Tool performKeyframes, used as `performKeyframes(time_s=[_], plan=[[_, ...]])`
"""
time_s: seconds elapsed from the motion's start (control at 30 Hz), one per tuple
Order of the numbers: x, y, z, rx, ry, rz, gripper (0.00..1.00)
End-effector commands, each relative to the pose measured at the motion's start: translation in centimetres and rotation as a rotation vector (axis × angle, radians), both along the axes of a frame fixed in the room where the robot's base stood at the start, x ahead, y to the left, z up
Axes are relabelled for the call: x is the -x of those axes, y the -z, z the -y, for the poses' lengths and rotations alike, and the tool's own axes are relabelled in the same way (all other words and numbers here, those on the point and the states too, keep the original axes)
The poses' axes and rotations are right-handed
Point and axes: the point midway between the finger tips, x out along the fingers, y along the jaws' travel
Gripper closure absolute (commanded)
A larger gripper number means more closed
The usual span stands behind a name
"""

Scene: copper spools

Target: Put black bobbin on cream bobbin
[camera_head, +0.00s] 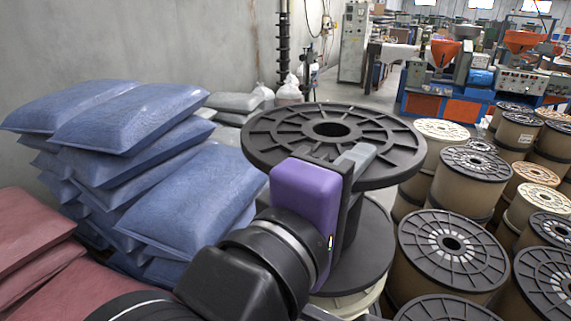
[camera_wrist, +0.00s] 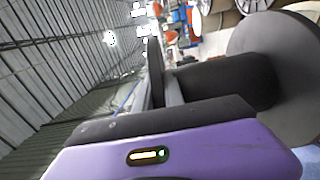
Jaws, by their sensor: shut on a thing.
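The black bobbin (camera_head: 270,142) is upright in the middle of the head view, with a ribbed top flange, a dark core and a lower flange (camera_head: 362,250). My gripper (camera_head: 340,165) is shut on it just under the top flange, reaching in from the front. In the wrist view the bobbin (camera_wrist: 225,82) lies sideways, its core beside my gripper's finger (camera_wrist: 172,92). A cream bobbin (camera_head: 352,304) shows only as a pale rim directly under the lower flange. My arm and the black bobbin hide most of it. I cannot tell whether the two touch.
Several brown spools with black flanges (camera_head: 452,250) stand close on the right, some with cream flanges (camera_head: 535,170). Stacked blue sacks (camera_head: 130,115) and red sacks (camera_head: 35,240) fill the left. A grey wall (camera_head: 190,40) stands behind them. Blue and orange machines (camera_head: 440,105) stand far right.

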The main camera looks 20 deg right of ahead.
Motion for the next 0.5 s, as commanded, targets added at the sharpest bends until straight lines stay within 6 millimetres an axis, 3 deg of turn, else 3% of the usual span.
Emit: performKeyframes(time_s=[0.5], plan=[[0.0, 4.2, 0.0, 0.002, 0.000, 0.004, 1.00]])
